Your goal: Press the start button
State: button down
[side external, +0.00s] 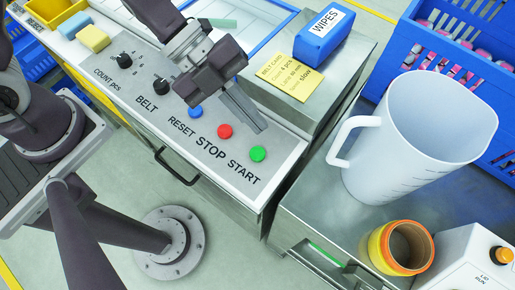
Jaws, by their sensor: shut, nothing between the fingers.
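The start button (258,153) is a round green button at the right end of the control panel (283,163), above the label START. A red button (224,131) sits left of it over STOP, and a blue button (195,111) sits over RESET. My gripper (262,128) is shut and empty, with its fingers pointing down toward the panel. In the picture the fingertips are just above and beside the green button. A small gap shows between them and the button. I cannot tell their exact height above the panel.
Black knobs for COUNT (124,60) and BELT (161,85) stand to the left. A yellow note (285,82) and a blue WIPES box (325,36) lie behind. A large white jug (425,130) and an orange-yellow cup (400,247) stand on the right-hand cabinet.

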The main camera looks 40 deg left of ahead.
aim_at(253, 150)
jog(key=shift+f, duration=4.3)
jog(key=shift+f, duration=0.4)
